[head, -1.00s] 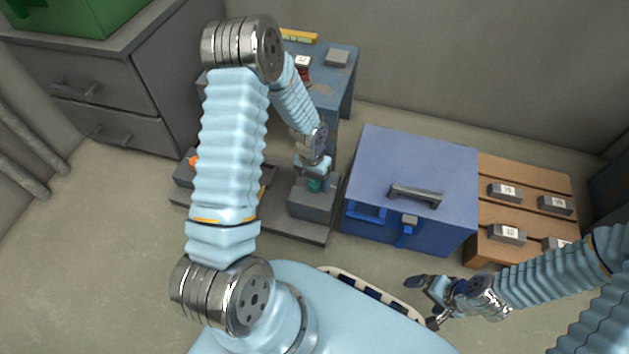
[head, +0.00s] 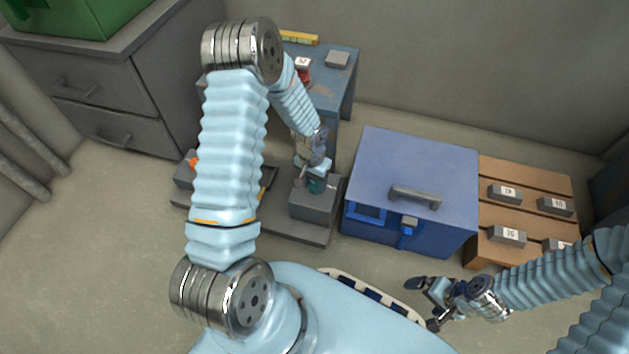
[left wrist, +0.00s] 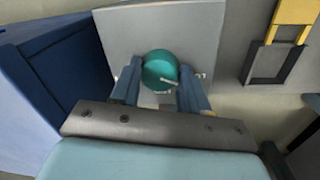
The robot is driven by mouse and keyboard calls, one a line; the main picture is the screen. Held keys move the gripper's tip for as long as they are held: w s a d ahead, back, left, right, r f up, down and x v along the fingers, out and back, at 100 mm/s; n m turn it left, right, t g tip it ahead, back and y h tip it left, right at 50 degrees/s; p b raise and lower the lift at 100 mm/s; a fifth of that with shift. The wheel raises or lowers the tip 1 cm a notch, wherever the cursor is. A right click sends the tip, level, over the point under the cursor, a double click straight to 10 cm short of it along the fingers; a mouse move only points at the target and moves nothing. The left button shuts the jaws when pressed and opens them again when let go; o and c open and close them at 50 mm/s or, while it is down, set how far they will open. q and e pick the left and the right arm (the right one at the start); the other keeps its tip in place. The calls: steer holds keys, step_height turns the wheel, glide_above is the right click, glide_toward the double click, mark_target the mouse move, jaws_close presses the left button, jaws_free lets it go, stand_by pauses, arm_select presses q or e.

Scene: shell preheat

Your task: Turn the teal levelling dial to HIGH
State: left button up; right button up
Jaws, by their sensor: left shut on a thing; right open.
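The teal dial (left wrist: 160,70) sits on top of a grey box (left wrist: 207,32) in the left wrist view, with a pale pointer line on its top face. Small pale marks lie around it, too small to read. My left gripper (left wrist: 160,84) is shut on the dial, one finger at each side. In the head view the dial (head: 316,186) shows just under my left gripper (head: 315,178), on the grey box (head: 313,205). My right gripper (head: 432,304) is open and empty at the lower right.
A blue oven-like box (head: 412,170) with a top handle stands right of the dial box. A wooden pallet (head: 482,250) with several numbered grey blocks is further right. A blue table (head: 345,85) and grey drawers (head: 130,90) stand behind.

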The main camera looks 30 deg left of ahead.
arm_select(q)
steer(key=m, duration=0.6)
steer(key=shift+w+m, duration=0.1)
steer(key=shift+m, duration=0.2)
steer(key=m, duration=0.3)
steer(key=shift+m+g+p, duration=0.3)
steer(key=shift+m, duration=0.1)
steer(key=m, duration=0.3)
steer(key=shift+r+m+y+p, duration=0.1)
steer(key=shift+m+y+p, duration=0.2)
steer(key=m+p, duration=0.1)
steer(key=m, duration=0.5)
steer(key=shift+d, duration=0.1)
steer(key=m+p, duration=0.1)
steer(key=m, duration=0.2)
steer(key=shift+m+y, duration=0.3)
steer(key=shift+m, duration=0.1)
steer(key=shift+m+p, duration=0.65)
steer(key=shift+m, duration=1.25)
steer(key=o, duration=1.1)
steer(key=shift+c, duration=0.2)
